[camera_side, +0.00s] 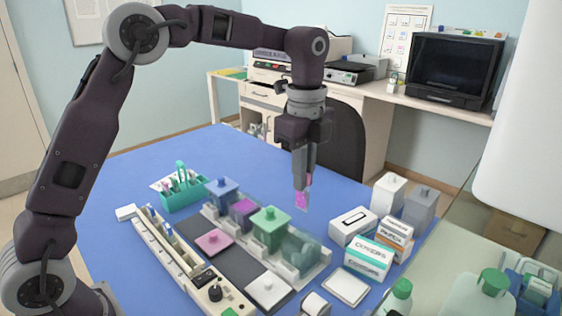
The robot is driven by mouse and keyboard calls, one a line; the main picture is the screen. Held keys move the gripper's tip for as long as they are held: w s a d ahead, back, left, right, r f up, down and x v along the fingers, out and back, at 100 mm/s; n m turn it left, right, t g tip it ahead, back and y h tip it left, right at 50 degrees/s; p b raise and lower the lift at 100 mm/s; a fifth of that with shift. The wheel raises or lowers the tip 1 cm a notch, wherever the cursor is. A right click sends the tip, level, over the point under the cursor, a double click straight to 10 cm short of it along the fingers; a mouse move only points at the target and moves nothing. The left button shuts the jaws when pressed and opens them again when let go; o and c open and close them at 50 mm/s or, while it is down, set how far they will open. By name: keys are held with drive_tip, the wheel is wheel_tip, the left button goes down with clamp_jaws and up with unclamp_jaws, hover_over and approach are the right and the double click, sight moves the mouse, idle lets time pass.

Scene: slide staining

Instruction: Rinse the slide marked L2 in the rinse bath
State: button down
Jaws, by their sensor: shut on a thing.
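My gripper (303,181) is shut on a glass slide (302,200) with a pink patch. The slide hangs upright below the fingertips, in the air above the back right of the staining row. Its marking is too small to read. The row of baths stands in a pale rack: a blue-lidded bath (222,195), a purple one (242,213), a green-lidded one (269,229) and a clear, pale bath (300,250) at the near right end. I cannot read which is the rinse bath. The slide is apart from all of them.
A pink lid (214,242) and a white lid (267,289) lie on the dark mat (238,266). A long slide rack (161,246) is at left, with a teal carrier (184,191) behind. Boxes (369,258) and bottles crowd the right. Blue table is clear behind the row.

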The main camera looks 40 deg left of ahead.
sight(305, 198)
drive_tip(key=f, duration=0.5)
drive_tip(key=shift+s+d+f, duration=0.1)
drive_tip(key=shift+s+d, duration=0.05)
drive_tip(key=shift+d, duration=0.25)
drive_tip(key=shift+f, duration=4.75)
drive_tip(key=shift+r, duration=0.1)
wheel_tip(305, 198, up, 9)
drive_tip(key=shift+r, duration=0.25)
